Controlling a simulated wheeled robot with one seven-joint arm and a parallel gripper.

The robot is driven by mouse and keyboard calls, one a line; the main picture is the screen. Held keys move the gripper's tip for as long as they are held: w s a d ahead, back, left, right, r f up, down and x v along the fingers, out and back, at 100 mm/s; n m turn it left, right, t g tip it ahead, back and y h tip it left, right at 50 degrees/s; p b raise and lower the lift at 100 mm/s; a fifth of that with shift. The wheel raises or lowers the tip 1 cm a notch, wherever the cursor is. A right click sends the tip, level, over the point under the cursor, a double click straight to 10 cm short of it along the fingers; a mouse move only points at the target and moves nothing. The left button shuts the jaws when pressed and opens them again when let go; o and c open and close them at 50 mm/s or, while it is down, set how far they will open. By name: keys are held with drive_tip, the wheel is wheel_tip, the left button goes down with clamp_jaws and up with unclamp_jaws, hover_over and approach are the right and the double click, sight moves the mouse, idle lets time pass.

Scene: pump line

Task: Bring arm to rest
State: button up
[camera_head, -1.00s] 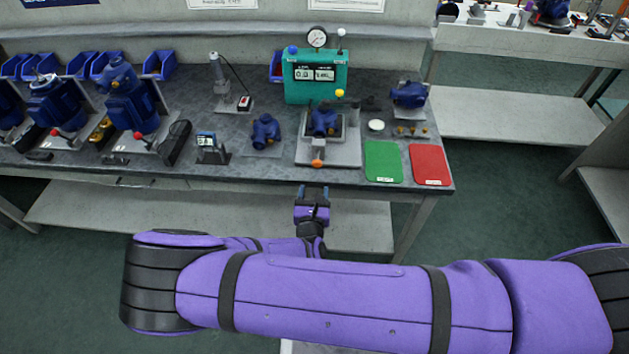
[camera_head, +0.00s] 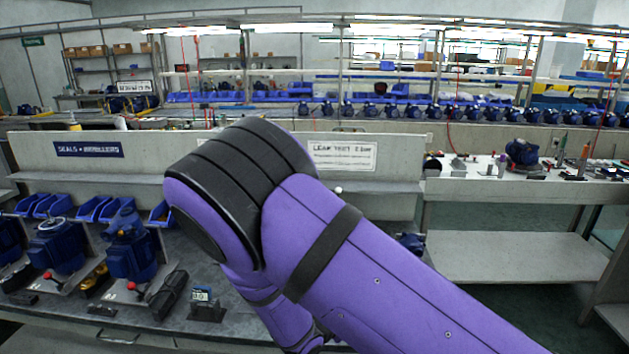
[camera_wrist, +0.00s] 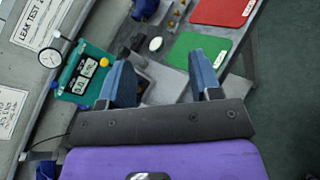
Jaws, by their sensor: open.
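My purple arm (camera_head: 330,240) crosses the head view, its black-banded elbow raised in front of the bench. My gripper is hidden behind the arm in the head view. In the wrist view my gripper (camera_wrist: 163,82) shows two blue-grey fingers spread apart with nothing held between them. Beyond the fingers lie the green mat (camera_wrist: 188,52), the red mat (camera_wrist: 222,11) and the teal leak tester (camera_wrist: 86,76) with its round gauge (camera_wrist: 50,54).
The workbench (camera_head: 225,322) carries blue pumps (camera_head: 130,258), blue bins (camera_head: 92,207) and a small display stand (camera_head: 204,304) at left. A back panel (camera_head: 115,178) rises behind it. A side bench (camera_head: 520,256) stands at right with open floor before it.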

drive_tip(key=s+d+r+m+g+y, duration=0.2)
drive_tip(key=s+d+r+m+g, duration=0.25)
drive_tip(key=d+r+m, duration=0.5)
drive_tip(key=s+d+r+m+g+y, duration=0.25)
drive_tip(key=d+r+m+g, duration=0.35)
drive_tip(key=r, duration=0.7)
drive_tip(key=s+d+r+m+t+y, duration=0.2)
drive_tip(key=s+r+m+y, duration=0.1)
drive_tip(key=s+r, duration=0.4)
drive_tip(key=s+d+r+m+t+y, duration=0.3)
drive_tip(key=s+r, duration=0.4)
drive_tip(key=s, duration=0.4)
drive_tip(key=shift+s+d+y, duration=0.2)
drive_tip(key=shift+y, duration=0.15)
